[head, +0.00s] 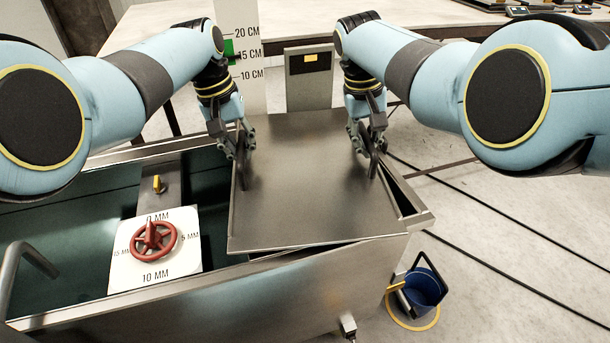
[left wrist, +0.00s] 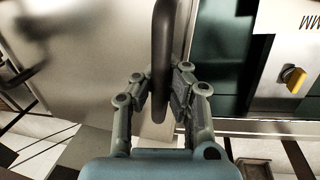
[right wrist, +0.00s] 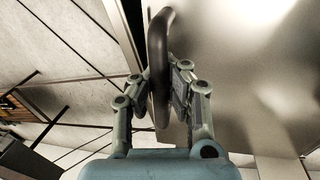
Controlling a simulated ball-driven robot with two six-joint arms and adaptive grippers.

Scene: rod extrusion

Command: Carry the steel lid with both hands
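The steel lid (head: 305,195) is a flat grey plate over the right part of the open tank, tilted slightly relative to the tank rim. It has a dark handle on each side. My left gripper (head: 243,150) is at the left handle (head: 241,165), and the left wrist view shows its fingers closed around that dark bar (left wrist: 161,60). My right gripper (head: 372,142) is at the right handle (head: 375,160), and the right wrist view shows its fingers closed around that bar (right wrist: 158,60). Whether the lid touches the rim is unclear.
The tank (head: 230,300) has a dark green interior, open at left. A red handwheel (head: 154,241) on a white dial plate and a yellow knob (head: 158,184) stand left of the lid. A blue bucket (head: 424,288) stands on the floor at right. A height scale (head: 240,60) rises behind.

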